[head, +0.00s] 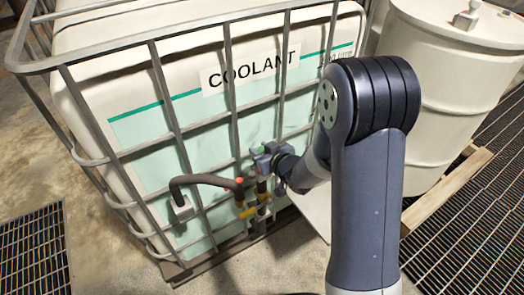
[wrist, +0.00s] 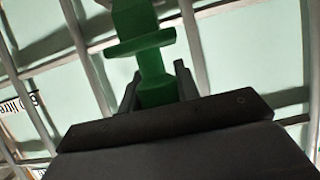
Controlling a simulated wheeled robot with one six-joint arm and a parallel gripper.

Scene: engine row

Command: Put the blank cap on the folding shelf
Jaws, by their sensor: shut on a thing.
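A green flanged piece with a narrow stem, which looks like the blank cap (wrist: 150,62), is between the two dark fingers of my gripper (wrist: 157,85) in the wrist view. My gripper is shut on its stem. In the head view my gripper (head: 264,156) is at the front of the caged coolant tank, with a small bit of green at its tip. A flat pale panel (head: 316,212), possibly the folding shelf, shows low beside the tank, partly hidden by my arm. I cannot tell for sure that it is the shelf.
The coolant tank (head: 150,140) stands in a grey bar cage. A dark hose (head: 205,180) and fittings with red and yellow parts (head: 240,200) are just below and left of my gripper. A white drum (head: 450,75) stands at the right. Floor grating (head: 470,235) lies at the right.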

